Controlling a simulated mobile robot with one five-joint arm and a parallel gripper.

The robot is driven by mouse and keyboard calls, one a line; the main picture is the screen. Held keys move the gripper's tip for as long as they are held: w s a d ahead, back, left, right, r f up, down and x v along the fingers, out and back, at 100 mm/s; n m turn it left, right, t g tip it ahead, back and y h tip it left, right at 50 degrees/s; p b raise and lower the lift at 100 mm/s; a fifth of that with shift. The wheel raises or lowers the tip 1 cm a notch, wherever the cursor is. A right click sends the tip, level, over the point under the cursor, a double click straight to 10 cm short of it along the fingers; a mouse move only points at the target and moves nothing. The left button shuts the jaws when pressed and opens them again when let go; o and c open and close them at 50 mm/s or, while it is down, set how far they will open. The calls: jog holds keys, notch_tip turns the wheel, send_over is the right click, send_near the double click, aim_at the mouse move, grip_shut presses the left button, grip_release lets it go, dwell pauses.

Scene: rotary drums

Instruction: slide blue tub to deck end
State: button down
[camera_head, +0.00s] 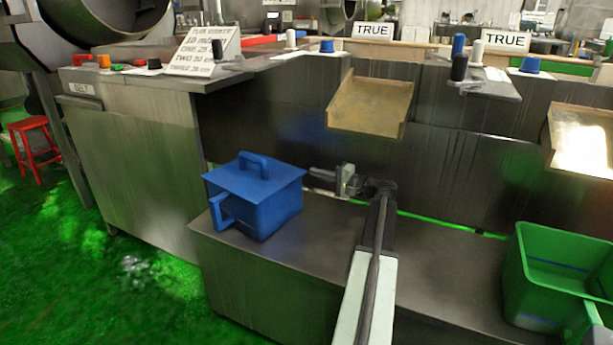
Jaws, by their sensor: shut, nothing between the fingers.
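The blue tub (277,212) stands upright on the left part of the low metal deck (320,240), near its left end. It has a lid with a handle on top and a side handle facing front left. My gripper (312,182) is just right of the tub, at its far right side, pointing left. The fingers are shut with nothing between them. They look very close to the tub's right wall, but I cannot tell whether they touch it.
A green tub (560,275) stands at the deck's right end. A metal cabinet (140,140) rises behind and left of the deck. A tan chute (370,105) slopes down above the deck. Green floor (150,290) lies beyond the deck's left edge. A red stool (35,145) stands far left.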

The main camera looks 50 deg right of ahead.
jog(key=w+a, duration=0.1)
jog(key=w, duration=0.1)
jog(key=w+a, duration=0.3)
jog(key=w, duration=0.1)
jog(key=shift+w+a, duration=0.15)
jog(key=shift+a, duration=0.25)
jog(key=shift+s+a, duration=0.25)
jog(key=shift+a, duration=0.25)
jog(key=shift+s+a, duration=0.25)
jog(key=shift+a, duration=0.25)
